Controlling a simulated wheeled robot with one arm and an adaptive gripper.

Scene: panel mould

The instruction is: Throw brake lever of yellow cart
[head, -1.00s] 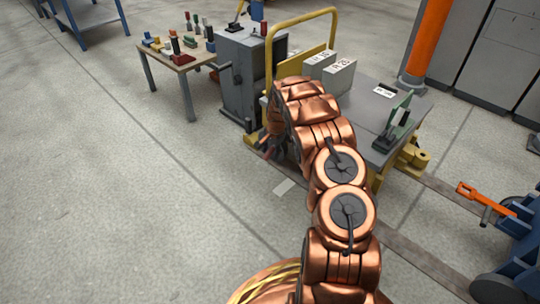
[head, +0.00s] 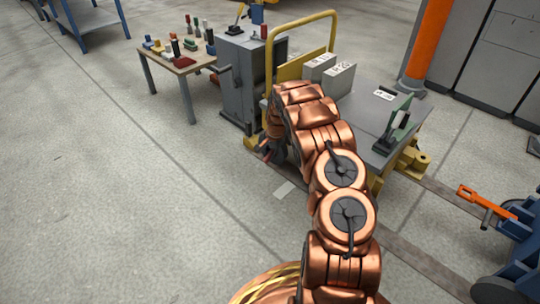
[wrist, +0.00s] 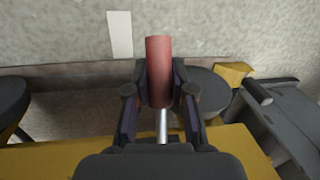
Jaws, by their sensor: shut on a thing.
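The yellow cart stands ahead in the head view, with a yellow push handle and frame (head: 334,35) and a grey deck (head: 362,112). Its yellow frame (wrist: 45,155) also crosses the bottom of the wrist view. The brake lever (wrist: 159,70) has a red cylindrical grip on a bright metal rod, standing between my fingers in the wrist view. My gripper (wrist: 160,95) is shut on the red grip, a finger on each side. In the head view my arm hides most of the gripper and lever at the cart's near left side.
Two light blocks (head: 337,80) and an upright green-edged piece (head: 398,118) stand on the deck. A grey cabinet (head: 240,75) and a table (head: 180,62) with small coloured parts stand left. An orange-handled blue cart (head: 520,235) is at right. The floor at left is clear.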

